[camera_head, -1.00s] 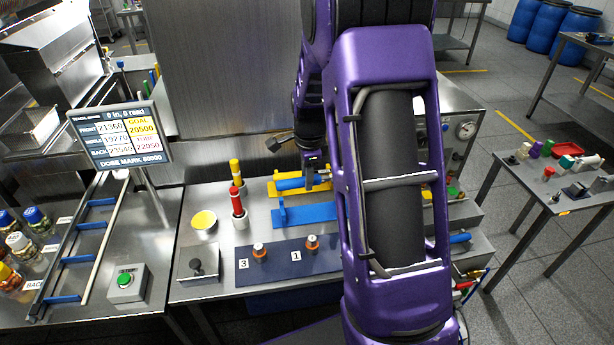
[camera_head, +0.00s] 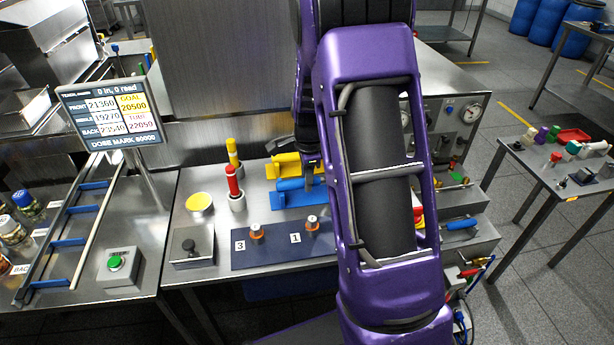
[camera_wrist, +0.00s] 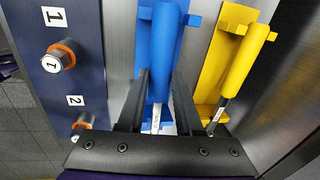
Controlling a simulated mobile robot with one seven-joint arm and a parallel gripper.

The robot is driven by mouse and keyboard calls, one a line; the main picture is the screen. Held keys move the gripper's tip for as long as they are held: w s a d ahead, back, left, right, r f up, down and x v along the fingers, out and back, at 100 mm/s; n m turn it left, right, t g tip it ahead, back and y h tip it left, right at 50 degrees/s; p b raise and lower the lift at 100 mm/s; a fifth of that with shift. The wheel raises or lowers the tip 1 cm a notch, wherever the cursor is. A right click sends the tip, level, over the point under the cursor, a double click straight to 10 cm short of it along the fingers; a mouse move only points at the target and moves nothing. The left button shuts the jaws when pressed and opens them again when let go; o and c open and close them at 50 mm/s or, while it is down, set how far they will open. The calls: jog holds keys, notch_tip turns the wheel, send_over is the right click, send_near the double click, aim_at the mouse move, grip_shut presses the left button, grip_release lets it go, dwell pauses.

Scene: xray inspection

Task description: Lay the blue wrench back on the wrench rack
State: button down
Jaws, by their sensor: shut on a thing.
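The blue wrench (camera_head: 291,184) lies level over the blue wrench rack (camera_head: 284,201). The wrist view shows the wrench's thick blue handle (camera_wrist: 164,42) lined up along the blue rack (camera_wrist: 144,14), with its metal shaft toward my palm. My gripper (camera_wrist: 161,84) is shut on the blue wrench, one black finger on each side. In the head view my gripper is mostly hidden behind my arm. The wrench is at or very close to the rack; I cannot tell if it rests fully on it.
A yellow rack (camera_wrist: 211,62) with a yellow wrench (camera_wrist: 246,62) sits right beside the blue one. A dark blue mat (camera_head: 270,260) with orange-ringed pegs lies in front. Red and yellow upright handles (camera_head: 233,182) stand to the left. My arm covers the right side.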

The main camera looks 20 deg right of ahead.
jog(key=shift+s+f, duration=0.25)
jog(key=shift+f, duration=0.15)
jog(key=c, duration=0.5)
grip_release()
jog(key=shift+r, duration=0.15)
jog(key=shift+w+r, duration=0.1)
jog(key=shift+r, duration=0.2)
notch_tip(320, 180, up, 16)
jog(key=s+p, duration=0.2)
jog(key=s, duration=0.1)
jog(key=shift+a+r, duration=0.2)
jog(key=shift+a, duration=0.1)
